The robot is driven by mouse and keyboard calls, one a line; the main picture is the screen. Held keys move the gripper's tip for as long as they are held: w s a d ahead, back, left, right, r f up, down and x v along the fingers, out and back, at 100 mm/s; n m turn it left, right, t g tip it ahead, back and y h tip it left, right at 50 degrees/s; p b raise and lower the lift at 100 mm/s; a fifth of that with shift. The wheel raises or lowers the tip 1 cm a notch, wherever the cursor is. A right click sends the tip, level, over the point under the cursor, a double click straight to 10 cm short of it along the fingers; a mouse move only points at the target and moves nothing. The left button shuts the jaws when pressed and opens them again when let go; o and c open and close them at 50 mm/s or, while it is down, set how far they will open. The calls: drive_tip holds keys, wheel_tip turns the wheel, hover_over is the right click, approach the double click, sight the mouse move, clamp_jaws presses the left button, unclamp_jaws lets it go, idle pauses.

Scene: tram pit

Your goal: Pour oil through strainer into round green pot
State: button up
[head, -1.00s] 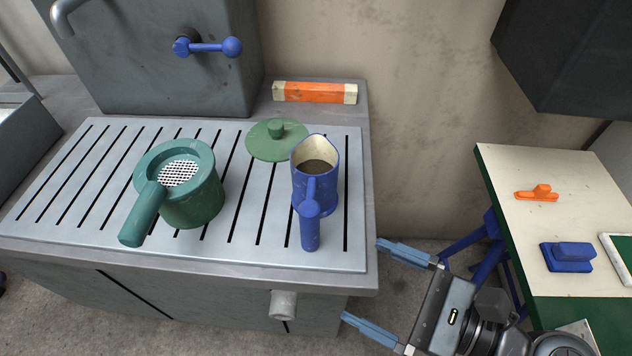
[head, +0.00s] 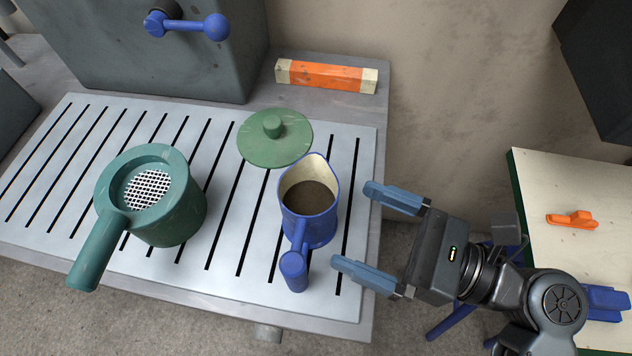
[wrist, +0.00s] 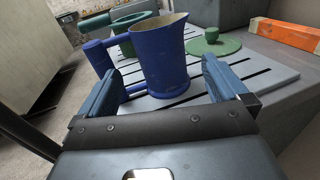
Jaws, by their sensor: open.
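A blue jug (head: 309,215) with a spout and a side handle stands upright on the slotted metal drainboard (head: 226,262). Dark liquid shows inside it. A round green pot (head: 178,220) stands to its left, with a green strainer (head: 147,190) with a white mesh seated in its top. The strainer's handle points to the lower left. A green lid (head: 275,140) lies behind the jug. My gripper (head: 368,235) is open and empty, just right of the jug. In the wrist view the jug (wrist: 160,58) stands ahead, beyond and between the open fingers (wrist: 165,88).
A grey tank with a blue lever (head: 190,25) stands at the back left. An orange and cream block (head: 326,76) lies at the back of the bench. A side table (head: 560,185) at the right holds an orange item (head: 572,220) and a blue one.

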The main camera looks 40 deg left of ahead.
sight(282, 178)
drive_tip(key=shift+a+r, duration=0.1)
drive_tip(key=shift+a, duration=0.5)
drive_tip(key=shift+f+p+x, duration=0.2)
drive_tip(key=shift+x, duration=1.5)
drive_tip(key=shift+f+p+x, duration=0.15)
drive_tip(key=shift+f+x, duration=0.05)
drive_tip(key=shift+x, duration=1.5)
drive_tip(key=shift+s, duration=0.1)
drive_tip(key=c, duration=1.2)
drive_tip(key=shift+o, duration=0.2)
drive_tip(key=shift+r, duration=0.1)
drive_tip(key=shift+r+p, duration=0.35)
drive_tip(key=shift+r, duration=1.55)
drive_tip(key=s+d+r, duration=0.5)
drive_tip(key=d+r, duration=0.2)
drive_tip(key=d, duration=0.3)
drive_tip(key=shift+s+b, duration=0.3)
drive_tip(key=shift+b, duration=0.05)
drive_tip(key=shift+d, duration=0.1)
